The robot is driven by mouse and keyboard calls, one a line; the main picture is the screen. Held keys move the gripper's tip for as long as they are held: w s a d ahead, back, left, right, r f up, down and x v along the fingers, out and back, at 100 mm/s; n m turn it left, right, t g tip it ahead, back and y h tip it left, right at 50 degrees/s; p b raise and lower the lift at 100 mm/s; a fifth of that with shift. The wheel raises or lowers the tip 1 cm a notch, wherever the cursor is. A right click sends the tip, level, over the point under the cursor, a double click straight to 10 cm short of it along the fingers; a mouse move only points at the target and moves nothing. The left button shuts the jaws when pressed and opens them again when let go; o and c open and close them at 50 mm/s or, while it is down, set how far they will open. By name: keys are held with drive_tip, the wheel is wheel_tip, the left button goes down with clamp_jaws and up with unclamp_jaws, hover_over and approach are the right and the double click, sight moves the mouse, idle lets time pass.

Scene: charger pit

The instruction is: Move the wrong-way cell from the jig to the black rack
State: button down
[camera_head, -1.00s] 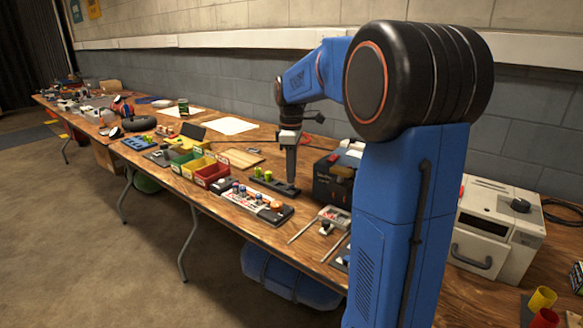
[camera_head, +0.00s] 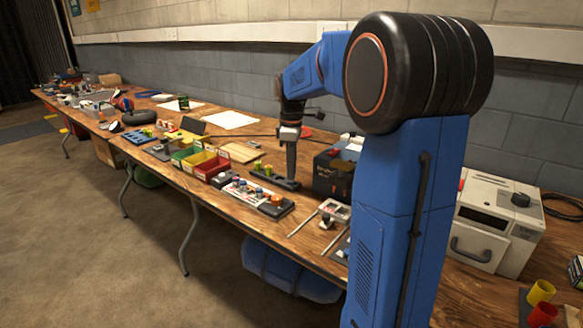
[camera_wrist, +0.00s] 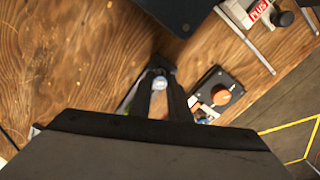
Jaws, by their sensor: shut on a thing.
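My gripper (camera_head: 291,172) points straight down over the right end of the black rack (camera_head: 268,180). In the wrist view its two dark fingers (camera_wrist: 160,90) are shut on a cell (camera_wrist: 160,83), whose pale bluish end shows between them. In the head view the fingers hide this cell. I cannot tell whether it touches the rack. Green-yellow cells (camera_head: 262,168) stand at the rack's left part. The pale jig (camera_head: 243,190) with several blue and red topped cells lies in front of the rack. In the wrist view my gripper mostly hides rack and jig.
A black box with an orange button (camera_head: 276,200) adjoins the jig's right end. A dark box (camera_head: 332,172) stands right of my gripper. Red (camera_head: 211,167), yellow and green bins stand left. A small pale fixture with rods (camera_head: 333,210) lies at front right.

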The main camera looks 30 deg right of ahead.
drive_tip(key=shift+f, duration=0.75)
idle(0.8)
drive_tip(key=c, duration=1.6)
unclamp_jaws()
drive_tip(key=shift+o, duration=0.2)
drive_tip(key=shift+r, duration=0.1)
drive_tip(key=shift+r, duration=3.45)
